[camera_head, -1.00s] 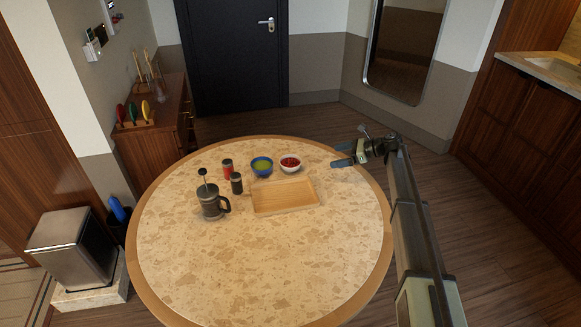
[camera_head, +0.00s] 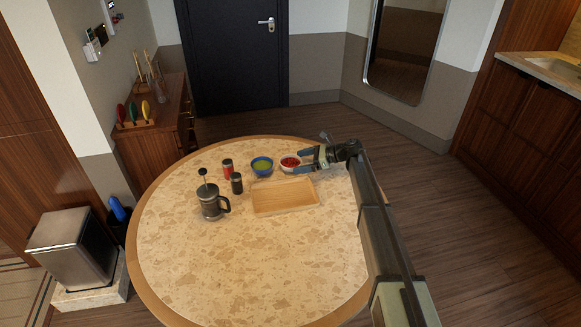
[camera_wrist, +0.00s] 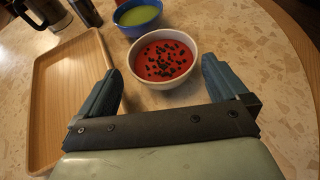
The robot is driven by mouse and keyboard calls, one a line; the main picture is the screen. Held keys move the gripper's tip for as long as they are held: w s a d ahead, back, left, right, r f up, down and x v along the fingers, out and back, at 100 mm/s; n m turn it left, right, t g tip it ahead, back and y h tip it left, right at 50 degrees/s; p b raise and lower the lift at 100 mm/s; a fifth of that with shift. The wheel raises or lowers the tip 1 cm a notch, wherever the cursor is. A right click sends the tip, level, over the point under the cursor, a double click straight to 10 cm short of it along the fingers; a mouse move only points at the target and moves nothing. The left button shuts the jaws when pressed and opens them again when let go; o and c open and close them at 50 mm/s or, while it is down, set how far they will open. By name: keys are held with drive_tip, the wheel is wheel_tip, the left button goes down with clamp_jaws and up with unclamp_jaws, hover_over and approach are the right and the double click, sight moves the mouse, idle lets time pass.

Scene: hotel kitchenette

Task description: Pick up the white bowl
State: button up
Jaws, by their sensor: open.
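The white bowl (camera_head: 283,168) stands upright on the round table, holding red contents with dark bits on top. It also shows in the wrist view (camera_wrist: 165,83), just ahead of the fingertips and between their lines. My gripper (camera_head: 304,162) is open and empty at the bowl's right side. In the wrist view my gripper (camera_wrist: 160,75) has its two blue fingers apart, the left one over the tray's edge and the right one right of the bowl. In the head view the fingers hide part of the bowl. I cannot tell whether a finger touches it.
A blue bowl (camera_head: 262,166) with green contents stands close left of the white bowl. A wooden tray (camera_head: 285,208) lies in front. Red and dark shakers (camera_head: 237,183) and a French press (camera_head: 210,203) stand farther left. The table's front (camera_head: 270,270) is clear.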

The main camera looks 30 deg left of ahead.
sight(289, 163)
drive_tip(key=shift+x, duration=2.55)
drive_tip(key=shift+w, duration=0.15)
drive_tip(key=c, duration=0.9)
